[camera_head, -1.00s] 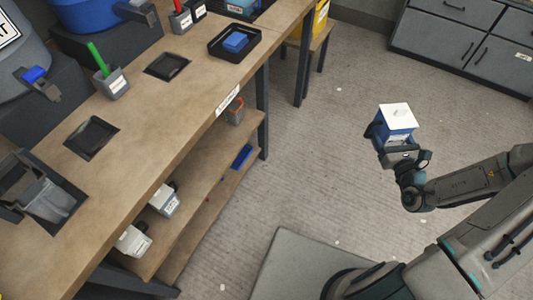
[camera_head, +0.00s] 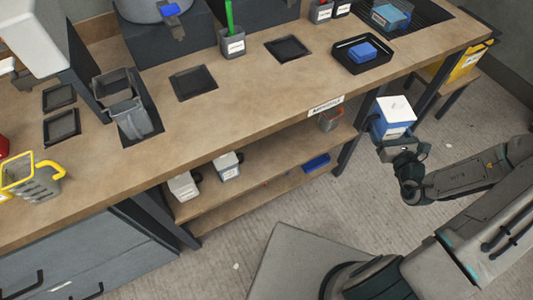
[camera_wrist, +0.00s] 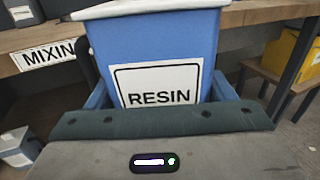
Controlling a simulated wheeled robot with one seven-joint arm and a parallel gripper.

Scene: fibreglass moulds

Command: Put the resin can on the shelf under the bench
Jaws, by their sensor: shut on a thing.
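The resin can (camera_head: 392,120) is a blue box-shaped container with a white top. My gripper (camera_head: 393,144) is shut on it and holds it upright in the air, just off the right end of the bench front. In the wrist view the can (camera_wrist: 160,50) faces me with its RESIN label, and the gripper (camera_wrist: 160,105) is close around its lower part. The fingertips are mostly hidden. The bench (camera_head: 230,110) has a wooden top with a label on its front edge. The shelf (camera_head: 255,195) under it shows below that edge.
A bench leg (camera_head: 352,150) stands near the can. A yellow bin (camera_head: 465,62) is at the far right.

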